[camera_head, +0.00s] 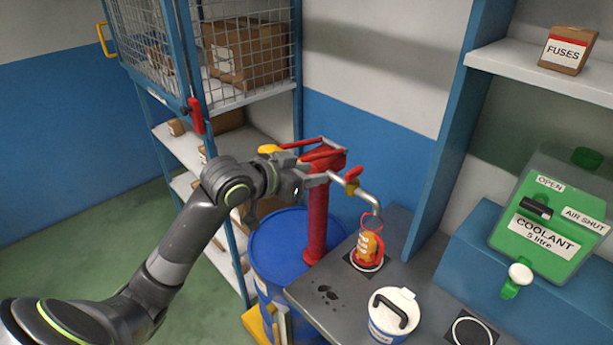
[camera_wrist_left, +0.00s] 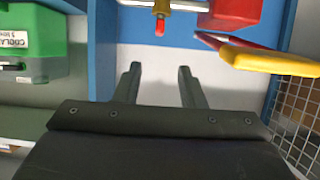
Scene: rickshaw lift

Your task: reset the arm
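My left arm (camera_head: 185,240) reaches in from the left in the head view. Its gripper (camera_head: 314,181) is at the red pump (camera_head: 317,225), close to the pump's upper part; I cannot tell whether they touch. The left wrist view shows the two fingers (camera_wrist_left: 159,72) apart with nothing between them. The pump's red lever with its yellow grip (camera_head: 268,149) is just above and behind the gripper; the yellow grip (camera_wrist_left: 275,62) also shows at the right of the wrist view. My right gripper is in neither view.
The pump stands on a blue drum (camera_head: 268,243). A white tub (camera_head: 385,322) and green coolant box (camera_head: 540,215) are to the right. A mesh cage (camera_head: 250,45) rises behind the arm.

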